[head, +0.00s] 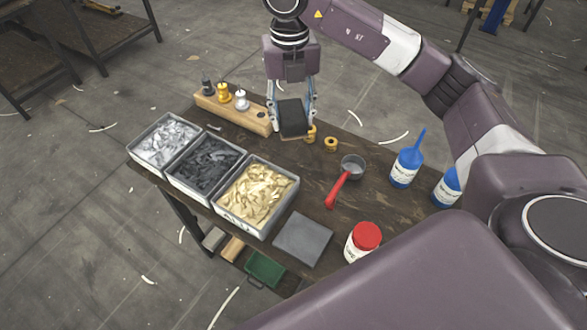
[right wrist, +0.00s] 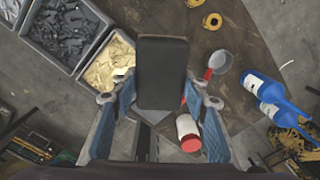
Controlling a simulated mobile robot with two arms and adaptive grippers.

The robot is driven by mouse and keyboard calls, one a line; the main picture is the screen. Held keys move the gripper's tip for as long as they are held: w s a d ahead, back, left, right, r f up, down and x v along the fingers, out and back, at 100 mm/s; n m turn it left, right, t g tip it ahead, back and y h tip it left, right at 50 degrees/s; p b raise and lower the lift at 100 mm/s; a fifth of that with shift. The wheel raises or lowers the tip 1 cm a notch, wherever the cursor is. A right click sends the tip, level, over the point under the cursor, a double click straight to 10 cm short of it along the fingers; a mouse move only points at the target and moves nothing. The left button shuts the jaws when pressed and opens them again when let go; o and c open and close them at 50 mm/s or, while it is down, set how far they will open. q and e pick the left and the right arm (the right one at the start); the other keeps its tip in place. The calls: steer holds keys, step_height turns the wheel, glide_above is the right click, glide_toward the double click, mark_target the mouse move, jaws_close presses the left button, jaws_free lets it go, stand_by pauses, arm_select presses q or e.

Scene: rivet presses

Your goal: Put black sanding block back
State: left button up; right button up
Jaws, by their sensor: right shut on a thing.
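The black sanding block (head: 293,119) is held between the blue fingers of my right gripper (head: 291,97), above the far side of the dark wooden table (head: 312,177). In the right wrist view the block (right wrist: 161,75) stands up between the two fingers (right wrist: 162,102), its flat dark face toward the camera. The gripper is shut on it. It hangs near the right end of a wooden rack (head: 230,112). My left gripper is not in view.
Three grey bins (head: 208,203) of pieces line the table's left side. A grey square plate (head: 303,239), a red-lidded jar (head: 363,241), a red-handled pan (head: 346,179), brass rings (head: 331,144) and two blue bottles (head: 406,165) stand on the table. A green tray (head: 265,268) sits lower down.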

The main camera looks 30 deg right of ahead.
steer(key=m, duration=0.1)
steer(key=w+m, duration=0.1)
steer(key=m, duration=0.2)
steer(key=shift+w+d+r, duration=0.2)
steer(key=shift+d+r, duration=0.05)
steer(key=shift+r, duration=0.1)
steer(key=m, duration=0.2)
steer(key=m+b, duration=0.1)
steer(key=shift+w+d+r+m, duration=0.2)
steer(key=shift+w+r+m, duration=0.1)
steer(key=shift+w+m, duration=0.1)
steer(key=shift+f, duration=0.3)
steer(key=p, duration=0.1)
glide_above(292, 169)
step_height(292, 169, down, 15)
steer(key=shift+r, duration=0.1)
step_height(292, 169, down, 4)
steer(key=shift+r+p, duration=0.1)
steer(key=shift+p, duration=0.35)
steer(key=shift+f, duration=0.35)
